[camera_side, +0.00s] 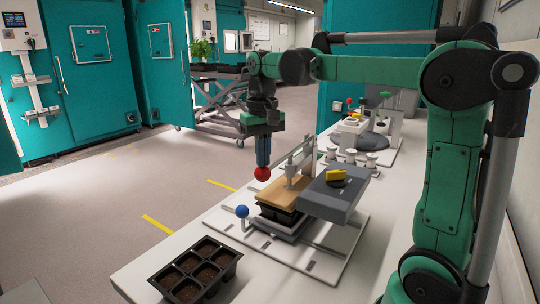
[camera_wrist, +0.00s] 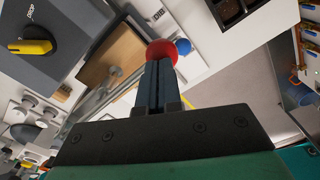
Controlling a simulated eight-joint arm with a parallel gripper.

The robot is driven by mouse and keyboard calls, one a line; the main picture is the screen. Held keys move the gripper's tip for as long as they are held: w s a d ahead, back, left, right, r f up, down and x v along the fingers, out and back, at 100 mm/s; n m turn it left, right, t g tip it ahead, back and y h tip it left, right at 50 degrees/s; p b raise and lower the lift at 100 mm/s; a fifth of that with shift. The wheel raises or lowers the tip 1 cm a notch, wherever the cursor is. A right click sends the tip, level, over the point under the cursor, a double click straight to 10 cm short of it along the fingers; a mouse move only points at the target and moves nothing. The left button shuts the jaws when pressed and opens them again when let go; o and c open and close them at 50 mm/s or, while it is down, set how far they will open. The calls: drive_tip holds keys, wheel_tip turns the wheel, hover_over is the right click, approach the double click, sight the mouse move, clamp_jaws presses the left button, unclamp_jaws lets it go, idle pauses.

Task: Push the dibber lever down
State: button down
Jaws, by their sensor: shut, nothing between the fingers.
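The dibber lever has a red ball knob (camera_side: 262,173), which also shows in the wrist view (camera_wrist: 160,51). In the side view the knob hangs out at the left of the dibber press, level with its brown board (camera_side: 283,193). The board lies over a black tray (camera_side: 277,214). My gripper (camera_side: 263,164) points straight down with its fingers shut and empty, tips right at the top of the red knob. In the wrist view the fingertips (camera_wrist: 157,64) overlap the knob's near edge. I cannot tell whether they touch it. The fingers hide part of the lever.
A blue ball knob (camera_side: 242,211) stands on a short post at the front left of the press. A grey box (camera_side: 333,196) with a yellow switch (camera_side: 336,175) is at its right. A black cell tray with soil (camera_side: 196,270) lies in front. White pots stand behind.

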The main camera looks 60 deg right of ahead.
drive_tip(key=shift+f, duration=0.95)
drive_tip(key=shift+r, duration=0.1)
wheel_tip(320, 180, up, 13)
drive_tip(key=shift+r, duration=0.2)
idle(0.9)
